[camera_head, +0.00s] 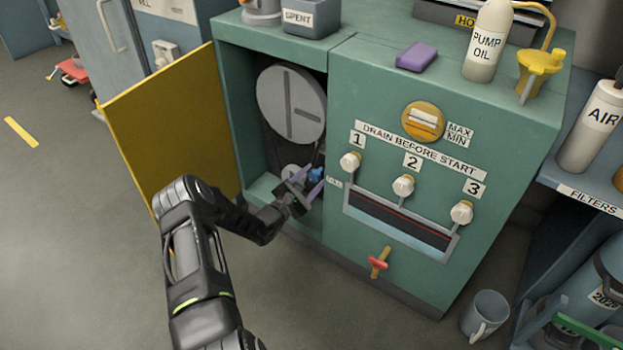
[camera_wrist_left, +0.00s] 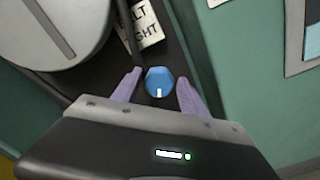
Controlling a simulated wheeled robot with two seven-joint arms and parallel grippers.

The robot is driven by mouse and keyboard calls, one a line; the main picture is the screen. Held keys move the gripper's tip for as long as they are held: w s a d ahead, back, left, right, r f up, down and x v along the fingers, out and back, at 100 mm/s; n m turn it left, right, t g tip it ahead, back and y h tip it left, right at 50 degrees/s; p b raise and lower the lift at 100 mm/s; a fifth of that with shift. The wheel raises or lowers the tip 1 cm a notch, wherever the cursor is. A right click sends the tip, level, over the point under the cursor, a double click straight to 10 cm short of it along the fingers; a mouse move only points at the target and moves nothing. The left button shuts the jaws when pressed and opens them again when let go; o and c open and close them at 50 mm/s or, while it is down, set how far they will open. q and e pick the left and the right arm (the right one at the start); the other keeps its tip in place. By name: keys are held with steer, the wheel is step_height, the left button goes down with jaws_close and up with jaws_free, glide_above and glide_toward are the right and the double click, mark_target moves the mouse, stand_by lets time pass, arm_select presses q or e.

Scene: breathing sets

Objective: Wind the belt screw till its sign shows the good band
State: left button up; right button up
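The belt screw has a blue knob (camera_head: 316,174) low inside the open compartment of the green cabinet. In the left wrist view the blue knob (camera_wrist_left: 159,82) has a white mark at its lower edge. My left gripper (camera_head: 307,185) is open, with its purple fingers (camera_wrist_left: 159,90) on either side of the knob; gaps show between them and it. A white sign (camera_wrist_left: 143,25) beside the belt is partly cut off; "LT" and "GHT" can be read. Its band cannot be made out. My right gripper is not in view.
The yellow door (camera_head: 170,120) stands open at the left of the compartment. A large grey pulley (camera_head: 291,103) is above the knob. The compartment's right wall is close to my gripper. A mug (camera_head: 485,314) stands on the floor at the right.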

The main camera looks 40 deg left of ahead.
arm_select(q)
steer(key=shift+o, duration=0.8)
steer(key=shift+s+a+r+p, duration=0.1)
steer(key=shift+s+p, duration=0.2)
steer(key=shift+s, duration=0.2)
steer(key=s+p, duration=0.2)
steer(key=s, duration=0.4)
steer(key=shift+s+d, duration=0.2)
steer(key=shift+s, duration=0.2)
